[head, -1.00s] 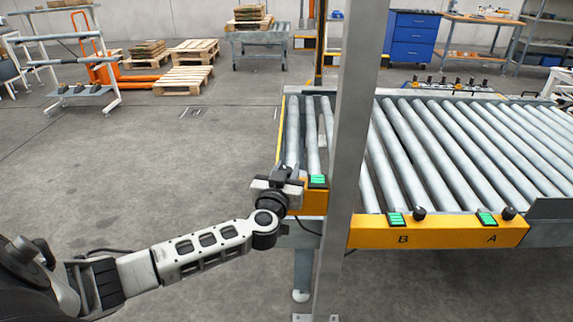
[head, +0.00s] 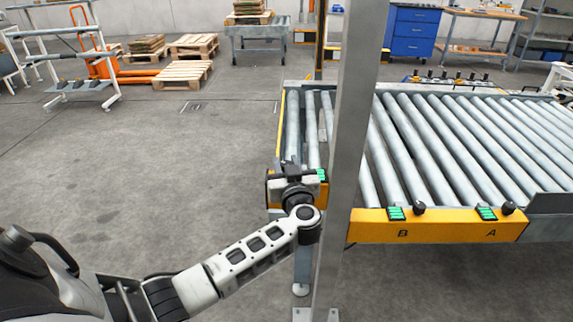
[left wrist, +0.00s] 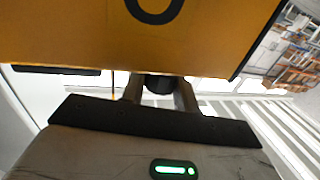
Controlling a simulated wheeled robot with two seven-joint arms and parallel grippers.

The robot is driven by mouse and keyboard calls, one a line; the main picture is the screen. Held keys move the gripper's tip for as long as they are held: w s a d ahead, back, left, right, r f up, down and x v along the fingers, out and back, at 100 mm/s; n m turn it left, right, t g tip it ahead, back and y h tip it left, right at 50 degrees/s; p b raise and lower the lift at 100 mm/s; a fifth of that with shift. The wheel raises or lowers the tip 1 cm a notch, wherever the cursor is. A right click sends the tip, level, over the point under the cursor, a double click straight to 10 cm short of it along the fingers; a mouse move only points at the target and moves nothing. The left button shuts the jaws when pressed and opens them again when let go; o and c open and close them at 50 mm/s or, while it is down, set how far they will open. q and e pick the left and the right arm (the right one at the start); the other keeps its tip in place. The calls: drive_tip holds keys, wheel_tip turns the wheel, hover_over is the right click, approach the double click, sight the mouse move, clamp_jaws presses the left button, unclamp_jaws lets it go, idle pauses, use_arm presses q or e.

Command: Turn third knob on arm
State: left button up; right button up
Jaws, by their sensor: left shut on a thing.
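A yellow control beam (head: 440,228) runs along the front of the roller conveyor, with black knobs above the letters B (head: 419,207) and A (head: 508,207). A third yellow section (head: 274,190) is at its left end, with a green light (head: 322,175). My left gripper (head: 293,178) is at this section and hides its knob in the head view. In the left wrist view, the fingers of my left gripper (left wrist: 159,95) are shut on a black knob (left wrist: 158,84), next to the yellow panel (left wrist: 190,45) with part of a black letter. My right gripper is not in view.
A grey upright post (head: 346,150) stands just right of my left gripper, in front of the conveyor rollers (head: 450,140). The floor to the left is open. Pallets (head: 183,73), a white rack (head: 70,70) and a blue cabinet (head: 410,32) stand farther back.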

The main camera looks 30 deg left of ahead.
use_arm(q)
drive_tip(key=o, duration=0.9)
drive_tip(key=shift+o, duration=0.2)
drive_tip(key=v, duration=1.6)
drive_tip(key=shift+b, duration=0.35)
drive_tip(key=shift+r, duration=0.1)
